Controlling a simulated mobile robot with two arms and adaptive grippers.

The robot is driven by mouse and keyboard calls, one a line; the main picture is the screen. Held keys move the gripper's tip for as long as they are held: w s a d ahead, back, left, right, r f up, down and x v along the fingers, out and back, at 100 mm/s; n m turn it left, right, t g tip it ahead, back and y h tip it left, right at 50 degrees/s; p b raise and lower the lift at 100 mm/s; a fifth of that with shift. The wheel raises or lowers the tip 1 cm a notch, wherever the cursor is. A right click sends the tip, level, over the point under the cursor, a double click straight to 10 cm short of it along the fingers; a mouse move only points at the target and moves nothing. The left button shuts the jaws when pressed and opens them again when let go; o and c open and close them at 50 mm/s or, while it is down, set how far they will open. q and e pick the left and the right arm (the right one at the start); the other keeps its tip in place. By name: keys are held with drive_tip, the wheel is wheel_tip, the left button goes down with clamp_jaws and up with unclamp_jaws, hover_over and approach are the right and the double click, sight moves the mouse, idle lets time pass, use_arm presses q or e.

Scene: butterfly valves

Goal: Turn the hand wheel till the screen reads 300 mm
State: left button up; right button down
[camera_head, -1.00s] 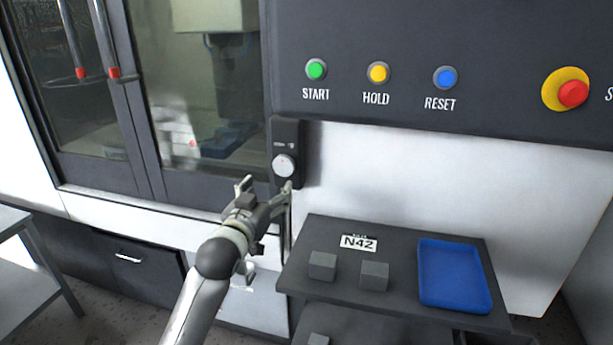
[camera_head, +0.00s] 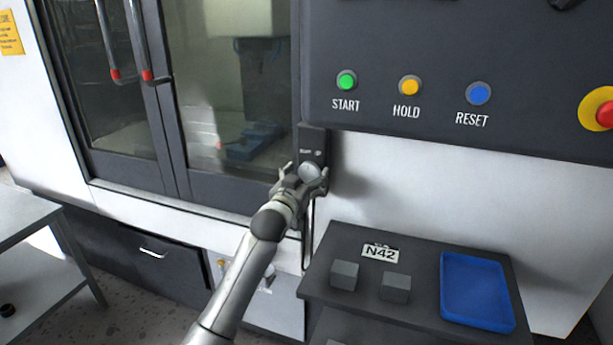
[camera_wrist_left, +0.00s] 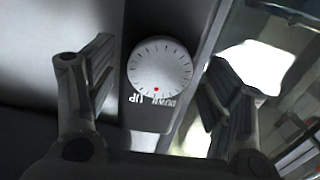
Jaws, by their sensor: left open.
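The hand wheel is a round, light grey dial (camera_head: 309,171) on a dark panel on the machine front, partly hidden by my gripper in the head view. In the left wrist view the wheel (camera_wrist_left: 160,69) faces the camera, with tick marks around its edge, a red dot near the bottom and the words UP and DOWN beside it. My left gripper (camera_head: 303,178) is open in front of the wheel; in the wrist view its two fingers stand on either side of the wheel, apart from it. The screen is not visible. My right gripper is not in view.
A control panel with START (camera_head: 347,81), HOLD (camera_head: 410,86) and RESET (camera_head: 478,93) buttons and a red emergency knob is above right. Below right, a dark shelf (camera_head: 415,269) carries two grey blocks and a blue tray (camera_head: 478,318). Glass doors with handles are to the left.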

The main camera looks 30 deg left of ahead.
use_arm(q)
drive_tip(key=c, duration=1.1)
drive_tip(key=m+p, duration=0.2)
drive_tip(key=m, duration=0.1)
drive_tip(key=shift+r+m, duration=0.1)
drive_tip(key=shift+m, duration=0.2)
drive_tip(key=m+p, duration=0.2)
drive_tip(key=m, duration=0.1)
drive_tip(key=shift+m, duration=0.3)
drive_tip(key=m+p, duration=0.1)
drive_tip(key=m, duration=0.3)
drive_tip(key=shift+m+p, duration=0.3)
drive_tip(key=m+p, duration=0.1)
drive_tip(key=m, duration=0.3)
drive_tip(key=shift+m, duration=0.3)
